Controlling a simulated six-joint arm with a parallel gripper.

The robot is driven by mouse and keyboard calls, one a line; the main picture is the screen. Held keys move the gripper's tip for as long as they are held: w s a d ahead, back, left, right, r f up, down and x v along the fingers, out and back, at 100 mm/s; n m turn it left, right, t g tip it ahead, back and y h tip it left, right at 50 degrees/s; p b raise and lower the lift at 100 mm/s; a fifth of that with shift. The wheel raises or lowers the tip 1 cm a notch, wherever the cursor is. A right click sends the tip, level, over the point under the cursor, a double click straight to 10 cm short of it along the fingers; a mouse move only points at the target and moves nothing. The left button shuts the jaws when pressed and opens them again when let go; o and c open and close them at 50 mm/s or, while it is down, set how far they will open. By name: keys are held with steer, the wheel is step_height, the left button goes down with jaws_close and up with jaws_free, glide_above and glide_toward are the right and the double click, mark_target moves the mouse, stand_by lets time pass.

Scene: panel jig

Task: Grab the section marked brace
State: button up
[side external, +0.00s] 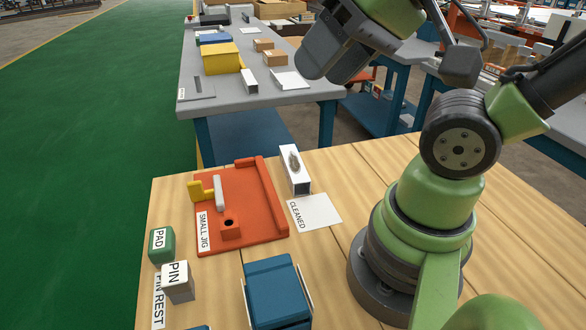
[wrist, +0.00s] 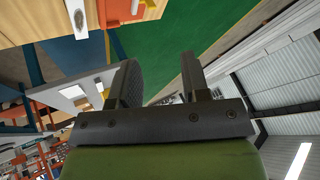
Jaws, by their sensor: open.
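No label reading "brace" is legible in either view. A white hollow rectangular section (side external: 296,170) with a grey smudge on its top lies on the wooden bench, right of the orange jig marked SMALL JIG (side external: 262,208). Its near end reaches the white sheet marked CLEANED (side external: 316,213). The smudged white section also shows at the top edge of the wrist view (wrist: 77,17). My gripper (wrist: 160,60) is open, with nothing between its two fingers. In the side view it is raised well above the bench and away from the section; its fingertips are not clear there.
A green block marked PAD (side external: 161,247) and a grey block marked PIN (side external: 178,284) stand at the bench's left. A blue fixture (side external: 277,292) is at the front. A grey table (side external: 235,104) behind holds a yellow box (side external: 222,59) and other parts. Bare wood lies right of the sheet.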

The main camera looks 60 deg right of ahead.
steer(key=o, duration=0.6)
steer(key=shift+c, duration=0.2)
